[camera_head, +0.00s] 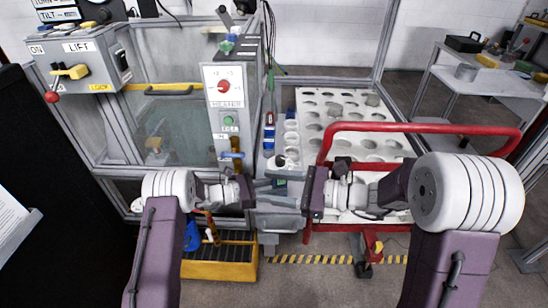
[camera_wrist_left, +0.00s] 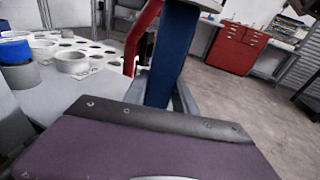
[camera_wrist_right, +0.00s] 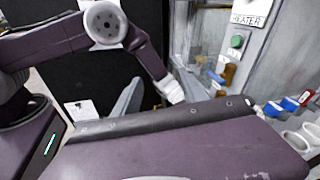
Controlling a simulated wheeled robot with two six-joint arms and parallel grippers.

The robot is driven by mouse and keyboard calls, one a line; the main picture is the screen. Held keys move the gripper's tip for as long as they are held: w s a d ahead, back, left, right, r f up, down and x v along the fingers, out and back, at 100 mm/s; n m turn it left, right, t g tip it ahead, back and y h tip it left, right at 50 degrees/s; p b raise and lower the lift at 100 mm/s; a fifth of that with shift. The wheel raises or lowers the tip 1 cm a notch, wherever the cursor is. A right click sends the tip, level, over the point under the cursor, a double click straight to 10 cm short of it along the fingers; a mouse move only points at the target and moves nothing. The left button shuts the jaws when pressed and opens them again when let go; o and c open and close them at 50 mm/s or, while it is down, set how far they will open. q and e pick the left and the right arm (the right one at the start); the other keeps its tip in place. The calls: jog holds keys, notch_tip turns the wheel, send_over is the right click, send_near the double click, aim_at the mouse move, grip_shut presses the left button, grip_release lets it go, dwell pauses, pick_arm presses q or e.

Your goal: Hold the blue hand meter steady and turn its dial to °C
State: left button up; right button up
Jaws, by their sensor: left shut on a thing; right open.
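The blue hand meter (camera_wrist_left: 172,55) stands upright in the left wrist view, seen as a narrow dark blue body just beyond my left gripper. My left gripper (camera_wrist_left: 168,105) is shut on it; the grey fingers sit at its lower part. In the head view my left gripper (camera_head: 268,190) and my right gripper (camera_head: 291,188) face each other closely, and the meter can hardly be made out between them. My right gripper is open. In the right wrist view its grey finger (camera_wrist_right: 127,108) shows, with no meter clearly visible. The dial and its °C mark are not readable.
A red cart handle (camera_head: 420,128) rises close behind my right arm. A white tray with round holes (camera_head: 305,108) lies behind the grippers. A heater panel (camera_head: 225,100) stands left of them, and a yellow step (camera_head: 220,271) is below. Open floor lies at right.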

jog(key=w+d+m+t, duration=0.4)
jog(key=w, duration=0.2)
jog(key=m+t+h, duration=0.2)
jog(key=m+t, duration=0.1)
send_near(273, 160)
jog(key=x, duration=0.3)
jog(key=r+x, duration=0.1)
jog(key=x, duration=0.6)
jog(key=shift+r, duration=0.4)
grip_shut()
